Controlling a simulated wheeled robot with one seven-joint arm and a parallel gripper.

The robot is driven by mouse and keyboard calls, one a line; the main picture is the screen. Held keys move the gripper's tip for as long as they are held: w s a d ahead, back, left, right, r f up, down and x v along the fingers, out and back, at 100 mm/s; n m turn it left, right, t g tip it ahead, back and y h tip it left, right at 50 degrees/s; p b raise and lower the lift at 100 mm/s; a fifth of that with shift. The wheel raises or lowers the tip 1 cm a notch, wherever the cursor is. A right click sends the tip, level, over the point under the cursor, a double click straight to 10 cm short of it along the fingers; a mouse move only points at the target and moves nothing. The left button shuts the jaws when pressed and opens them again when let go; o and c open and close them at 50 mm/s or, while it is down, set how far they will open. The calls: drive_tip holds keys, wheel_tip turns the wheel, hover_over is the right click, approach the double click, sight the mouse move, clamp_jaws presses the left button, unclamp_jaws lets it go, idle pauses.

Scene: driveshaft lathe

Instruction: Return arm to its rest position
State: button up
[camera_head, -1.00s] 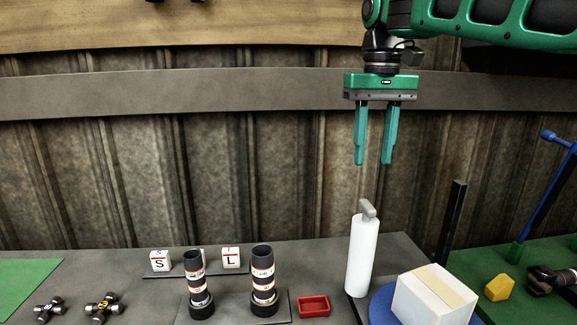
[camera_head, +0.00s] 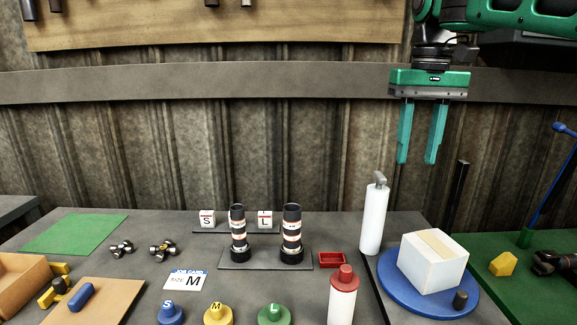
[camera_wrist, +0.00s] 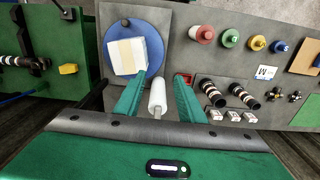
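My gripper (camera_head: 418,132) is green with two long fingers pointing down. It hangs in the air above the back right of the bench, in front of the corrugated wall. The fingers are apart and nothing is between them. In the wrist view my gripper (camera_wrist: 160,98) is also open, with a white bottle (camera_wrist: 157,95) seen on the bench below, between the fingers in the picture. In the head view the white bottle (camera_head: 373,218) with a grey top stands upright, below and apart from the fingertips.
A white box (camera_head: 432,262) sits on a blue round plate (camera_head: 400,290). Two dark shafts (camera_head: 291,235) stand on a grey base beside a red tray (camera_head: 332,260). A black post (camera_head: 455,205) rises at right. A red-capped bottle (camera_head: 342,300) stands in front. Space around my gripper is clear.

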drive_tip(key=s+d+f+m, duration=0.3)
drive_tip(key=s+d+f, duration=0.8)
drive_tip(key=d+f, duration=0.15)
drive_tip(key=s+d+f+m, duration=0.3)
drive_tip(key=s+f, duration=1.1)
drive_tip(key=shift+s+d+f, duration=0.2)
drive_tip(key=shift+s+d, duration=0.05)
drive_tip(key=shift+d, duration=0.15)
drive_tip(key=shift+w+f, duration=0.2)
drive_tip(key=shift+w, duration=0.45)
